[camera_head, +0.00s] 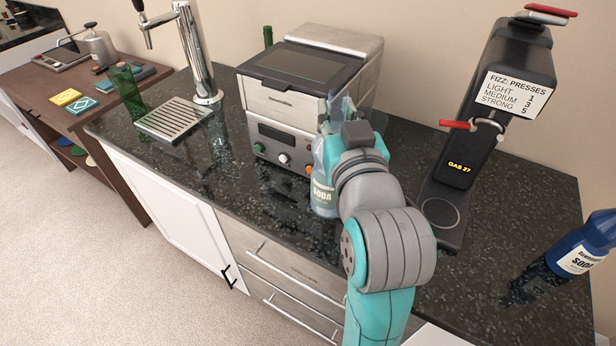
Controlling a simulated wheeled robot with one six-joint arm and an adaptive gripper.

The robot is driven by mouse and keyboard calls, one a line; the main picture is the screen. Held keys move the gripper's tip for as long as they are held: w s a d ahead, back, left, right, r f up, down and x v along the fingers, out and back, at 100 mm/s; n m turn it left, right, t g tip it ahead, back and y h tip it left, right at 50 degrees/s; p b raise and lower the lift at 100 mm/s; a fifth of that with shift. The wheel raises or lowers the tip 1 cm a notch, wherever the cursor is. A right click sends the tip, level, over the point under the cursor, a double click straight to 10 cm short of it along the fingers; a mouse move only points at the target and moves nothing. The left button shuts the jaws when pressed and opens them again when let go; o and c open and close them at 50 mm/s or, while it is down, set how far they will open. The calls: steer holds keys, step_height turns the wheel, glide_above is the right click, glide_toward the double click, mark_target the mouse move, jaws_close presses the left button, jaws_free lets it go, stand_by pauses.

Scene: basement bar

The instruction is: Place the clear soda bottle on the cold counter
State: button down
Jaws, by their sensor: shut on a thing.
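The clear soda bottle (322,190) has a pale label reading "SODA" and is nearly upright, just left of my wrist. My gripper (334,122) is shut on it near the top, and my arm hides the bottle's right side. The dark speckled stone counter (290,225) lies below and around the bottle. I cannot tell whether the bottle's base touches it. No label in view shows which surface is the cold counter.
A silver countertop machine (275,130) stands close behind the bottle. A black fizz press (465,160) stands right, near a blue soda bottle (580,245). The brown table (30,100) is far left.

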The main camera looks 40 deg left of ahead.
steer(key=shift+f, duration=4.8)
steer(key=c, duration=0.9)
jaws_free()
